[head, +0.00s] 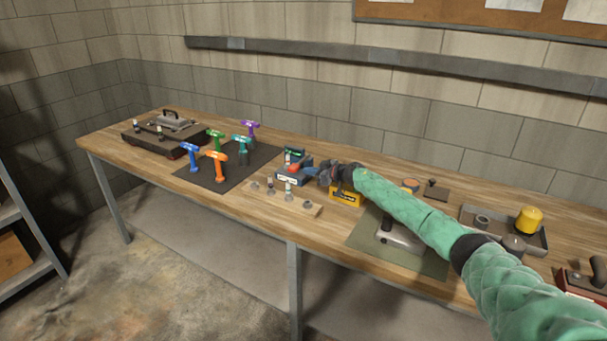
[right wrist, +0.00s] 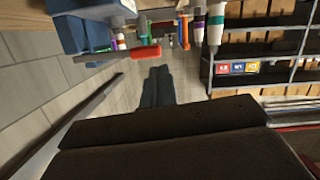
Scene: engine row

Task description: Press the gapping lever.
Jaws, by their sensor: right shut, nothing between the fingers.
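The gapping lever (head: 294,168) has a red-orange handle on a dark blue-grey bench device (head: 289,178) near the middle of the workbench. In the right wrist view the red lever (right wrist: 146,52) sticks out from the blue device body (right wrist: 88,32). My right gripper (head: 309,173) is just right of the device, close to the lever. Its dark fingers (right wrist: 158,86) are together and hold nothing. In the wrist view they are near the lever; I cannot tell whether they touch it. My left gripper is not in view.
A wooden holder (head: 262,201) with spark plugs stands in front of the device. Several coloured drills stand on a dark mat (head: 207,183) to the left. A yellow box (head: 345,199) is under my right wrist. A grey tray (head: 544,240) lies farther right.

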